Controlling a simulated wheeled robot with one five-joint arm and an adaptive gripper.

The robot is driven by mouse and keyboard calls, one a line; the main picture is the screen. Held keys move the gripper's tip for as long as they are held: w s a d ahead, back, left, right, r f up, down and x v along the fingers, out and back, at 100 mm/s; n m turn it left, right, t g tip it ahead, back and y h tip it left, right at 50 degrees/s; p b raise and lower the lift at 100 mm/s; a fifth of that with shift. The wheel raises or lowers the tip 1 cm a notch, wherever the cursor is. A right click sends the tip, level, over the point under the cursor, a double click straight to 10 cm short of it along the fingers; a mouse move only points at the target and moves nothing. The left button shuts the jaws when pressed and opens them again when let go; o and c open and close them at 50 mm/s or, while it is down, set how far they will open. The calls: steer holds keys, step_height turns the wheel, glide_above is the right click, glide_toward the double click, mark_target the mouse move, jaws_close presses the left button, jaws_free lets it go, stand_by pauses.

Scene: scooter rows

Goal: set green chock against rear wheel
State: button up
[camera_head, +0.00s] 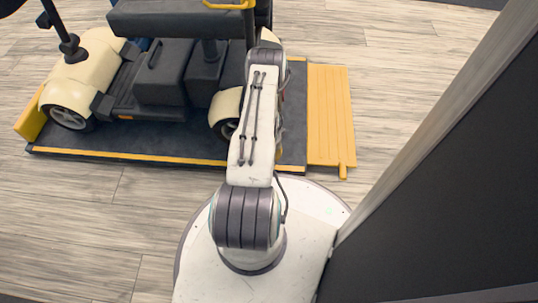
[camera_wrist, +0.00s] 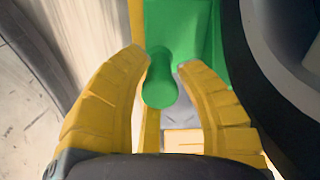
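The green chock (camera_wrist: 183,22) shows at the top of the wrist view, with a rounded knob on a narrow neck pointing toward me. My gripper (camera_wrist: 163,60) has its two yellow fingers closed in on both sides of the neck. The rear wheel's black tyre (camera_wrist: 245,70) fills the right of the wrist view, close beside the chock; whether they touch cannot be told. In the head view the rear wheel (camera_head: 229,128) of the cream scooter (camera_head: 222,104) is partly covered by my arm. My gripper and the chock are hidden there.
The scooter stands on a dark platform (camera_head: 140,143) with a yellow front edge. A yellow slatted ramp (camera_head: 331,110) lies at its right end. A tall dark panel (camera_head: 460,190) with a pale edge stands close on the right. The wooden floor at the front left (camera_head: 80,220) is clear.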

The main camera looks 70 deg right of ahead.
steer(key=shift+o, duration=1.3)
step_height(320, 180, up, 12)
steer(key=shift+s+a, duration=0.1)
